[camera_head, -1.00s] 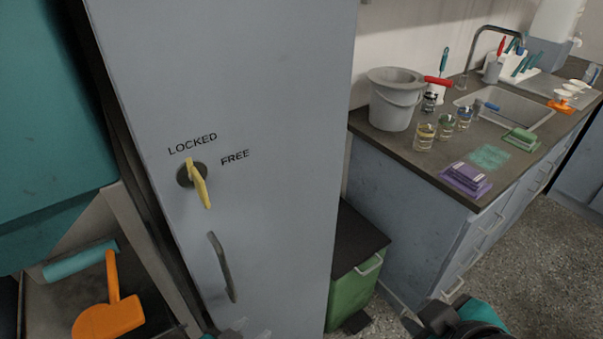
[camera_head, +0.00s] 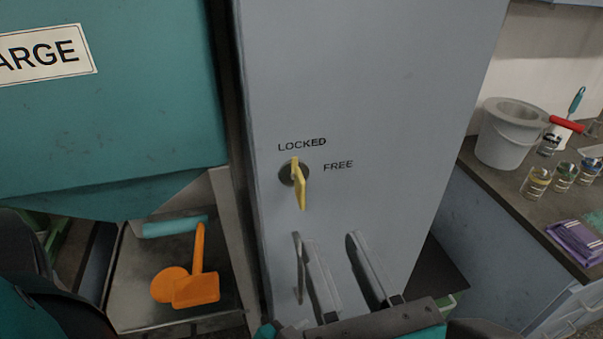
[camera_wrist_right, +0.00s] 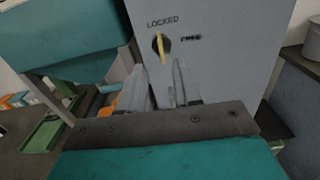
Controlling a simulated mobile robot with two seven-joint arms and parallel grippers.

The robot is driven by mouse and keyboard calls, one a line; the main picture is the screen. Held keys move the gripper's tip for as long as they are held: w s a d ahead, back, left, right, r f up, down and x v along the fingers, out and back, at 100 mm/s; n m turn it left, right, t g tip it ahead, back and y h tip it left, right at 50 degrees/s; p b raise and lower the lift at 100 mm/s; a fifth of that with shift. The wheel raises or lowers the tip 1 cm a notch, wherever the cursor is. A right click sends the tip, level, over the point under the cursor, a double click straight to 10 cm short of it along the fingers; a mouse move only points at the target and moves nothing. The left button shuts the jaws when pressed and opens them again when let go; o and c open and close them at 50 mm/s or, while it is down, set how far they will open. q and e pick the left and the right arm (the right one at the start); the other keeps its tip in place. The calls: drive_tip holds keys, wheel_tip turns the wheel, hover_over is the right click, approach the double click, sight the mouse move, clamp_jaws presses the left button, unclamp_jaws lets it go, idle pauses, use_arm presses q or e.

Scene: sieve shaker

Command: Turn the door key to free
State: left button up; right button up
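The yellow door key (camera_head: 299,188) sits in a round dark lock (camera_head: 286,174) on the grey cabinet door (camera_head: 350,90). Its upper end points up toward the word LOCKED; the word FREE is to the right. The key also shows in the right wrist view (camera_wrist_right: 162,49). My right gripper (camera_head: 331,240) is below the key, in front of the door, its two fingers apart with nothing between them. In the right wrist view, the open gripper (camera_wrist_right: 158,76) has its fingertips just below the key, not touching it as far as I can tell. My left gripper is out of view.
A door handle (camera_head: 298,268) is below the key, beside my right fingers. A teal machine (camera_head: 120,130) stands close on the left, with an orange scoop (camera_head: 198,285) on a tray below. A counter with a grey bucket (camera_head: 505,140) is at right.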

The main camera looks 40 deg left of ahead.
sight(304, 184)
drive_tip(key=b+x, duration=0.4)
drive_tip(key=x, duration=0.7)
drive_tip(key=shift+a, duration=0.2)
drive_tip(key=shift+x, duration=0.8)
clamp_jaws()
